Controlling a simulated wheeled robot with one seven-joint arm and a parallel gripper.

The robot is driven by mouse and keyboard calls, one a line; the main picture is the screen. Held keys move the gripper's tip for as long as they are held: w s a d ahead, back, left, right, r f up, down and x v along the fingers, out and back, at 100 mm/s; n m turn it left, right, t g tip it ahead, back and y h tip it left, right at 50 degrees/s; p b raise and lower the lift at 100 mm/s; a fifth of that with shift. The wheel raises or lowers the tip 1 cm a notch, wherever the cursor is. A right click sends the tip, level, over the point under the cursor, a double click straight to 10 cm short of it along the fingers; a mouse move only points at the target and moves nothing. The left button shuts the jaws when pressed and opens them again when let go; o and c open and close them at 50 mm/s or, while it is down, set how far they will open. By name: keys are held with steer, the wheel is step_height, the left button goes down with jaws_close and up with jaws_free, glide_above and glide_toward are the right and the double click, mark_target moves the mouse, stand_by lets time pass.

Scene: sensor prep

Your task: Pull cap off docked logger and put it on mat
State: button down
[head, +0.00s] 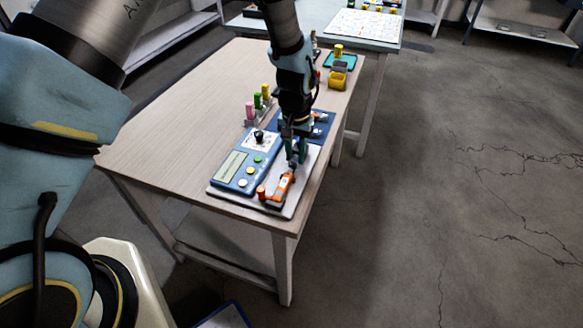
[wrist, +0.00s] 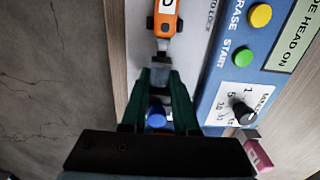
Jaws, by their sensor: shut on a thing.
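The orange logger (head: 283,186) lies in the grey dock base (head: 243,199) beside the blue panel; its lower part shows at the top of the wrist view (wrist: 165,20). A grey, partly clear cap (wrist: 161,66) is at the logger's near end, in line with it. My gripper (head: 297,158) is shut on this cap, with one green finger on each side in the wrist view (wrist: 161,82). Whether cap and logger still touch is hard to tell. A small teal mat (head: 328,64) lies at the table's far end.
The blue panel (head: 231,183) has a screen, buttons and a black knob. Coloured vials (head: 258,101) stand in a rack behind it. A dark blue tray (head: 322,131) with an orange item is just beyond my gripper. A yellow bin (head: 337,81) stands near the mat. The table's left half is clear.

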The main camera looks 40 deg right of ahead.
mark_target(296, 157)
steer(key=shift+r+p, duration=1.35)
steer(key=shift+r, duration=1)
steer(key=shift+s, duration=0.1)
